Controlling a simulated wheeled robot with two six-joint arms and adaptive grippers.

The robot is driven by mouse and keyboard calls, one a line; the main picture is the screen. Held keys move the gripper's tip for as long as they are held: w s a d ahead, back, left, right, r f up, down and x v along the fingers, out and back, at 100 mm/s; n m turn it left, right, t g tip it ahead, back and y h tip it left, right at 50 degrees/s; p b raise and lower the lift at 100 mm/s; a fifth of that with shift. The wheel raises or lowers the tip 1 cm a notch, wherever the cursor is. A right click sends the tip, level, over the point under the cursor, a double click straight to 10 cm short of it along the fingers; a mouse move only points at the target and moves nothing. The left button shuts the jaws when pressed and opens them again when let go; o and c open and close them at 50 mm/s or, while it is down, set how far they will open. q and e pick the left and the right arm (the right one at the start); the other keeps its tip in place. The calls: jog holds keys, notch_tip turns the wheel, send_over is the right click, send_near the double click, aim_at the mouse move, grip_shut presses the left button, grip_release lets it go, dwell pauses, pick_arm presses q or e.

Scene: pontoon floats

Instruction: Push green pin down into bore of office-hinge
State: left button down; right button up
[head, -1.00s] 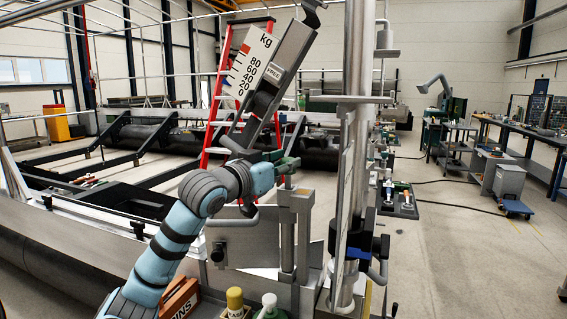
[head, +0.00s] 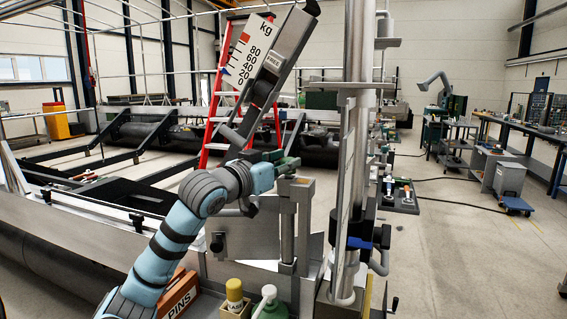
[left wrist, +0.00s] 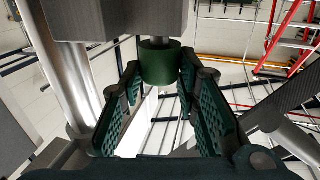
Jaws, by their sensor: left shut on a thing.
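The green pin (left wrist: 160,64) shows in the left wrist view as a short green cylinder against a grey block. My left gripper (left wrist: 159,75) has its two dark green ridged fingers on either side of it and is shut on it. In the head view my left gripper (head: 284,160) is at the top of the grey block of the office-hinge (head: 296,188), which stands on upright posts. The pin is not clear there, and the bore is hidden. My right gripper is not in view.
A grey scale arm marked kg (head: 280,58) slants up behind my gripper. A thick metal column (head: 358,150) stands just right of the hinge.

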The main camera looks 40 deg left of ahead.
pick_arm(q)
jog(key=shift+f+b, duration=0.35)
jog(key=shift+f, duration=0.15)
jog(key=c, duration=1.2)
grip_release()
jog(key=shift+o, duration=0.2)
notch_tip(320, 180, up, 10)
